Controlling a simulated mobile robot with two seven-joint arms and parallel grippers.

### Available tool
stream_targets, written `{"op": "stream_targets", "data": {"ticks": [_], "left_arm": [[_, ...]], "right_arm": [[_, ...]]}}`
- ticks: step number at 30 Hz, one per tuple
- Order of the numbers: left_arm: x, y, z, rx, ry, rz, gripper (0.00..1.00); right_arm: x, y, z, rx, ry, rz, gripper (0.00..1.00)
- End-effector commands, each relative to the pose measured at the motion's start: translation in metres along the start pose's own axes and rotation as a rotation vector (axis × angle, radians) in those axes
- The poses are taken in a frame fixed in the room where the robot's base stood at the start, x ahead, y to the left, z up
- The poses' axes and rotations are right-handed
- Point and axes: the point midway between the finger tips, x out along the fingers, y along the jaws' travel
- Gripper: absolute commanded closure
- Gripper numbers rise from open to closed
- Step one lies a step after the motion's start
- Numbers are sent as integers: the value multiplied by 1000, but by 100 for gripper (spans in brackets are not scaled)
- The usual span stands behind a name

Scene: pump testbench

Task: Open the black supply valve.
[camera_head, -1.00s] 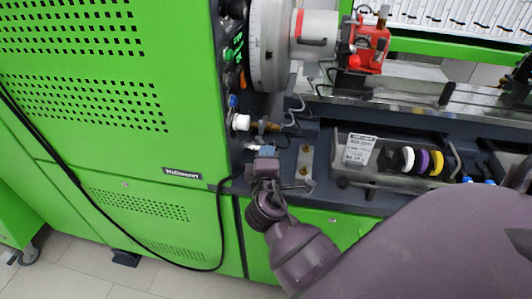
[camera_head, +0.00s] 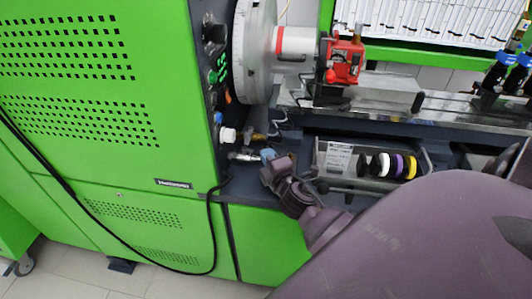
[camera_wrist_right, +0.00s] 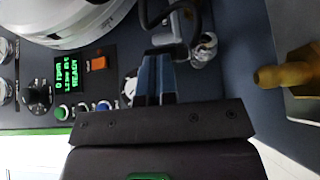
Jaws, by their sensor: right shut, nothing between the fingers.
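My right gripper (camera_head: 268,155) is at the lower front of the machine, beside the green cabinet's edge. In the right wrist view its blue-grey fingers (camera_wrist_right: 155,76) are together with nothing between them. A silver fitting (camera_head: 243,156) lies just left of the fingertips in the head view. In the wrist view, a dark curved hose or handle (camera_wrist_right: 150,16) and a grey block (camera_wrist_right: 178,22) are just beyond the fingertips. I cannot tell for sure which part is the black supply valve. My left gripper is not in view.
A white knob (camera_head: 228,134) and a brass fitting (camera_head: 255,136) sit just above the gripper. A clear box with coloured discs (camera_head: 385,165) is to the right. The wrist view shows control buttons (camera_wrist_right: 87,107) and a brass part (camera_wrist_right: 285,75) at right.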

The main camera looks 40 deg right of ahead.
Motion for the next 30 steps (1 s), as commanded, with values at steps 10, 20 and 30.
{"op": "stream_targets", "data": {"ticks": [10, 20, 30], "left_arm": [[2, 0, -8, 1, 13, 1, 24], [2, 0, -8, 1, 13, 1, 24], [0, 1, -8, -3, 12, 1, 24]], "right_arm": [[3, 0, 4, 0, 0, 1, 100], [3, 0, 4, 0, 0, 1, 100], [5, 0, 4, 0, 0, 1, 100]]}}
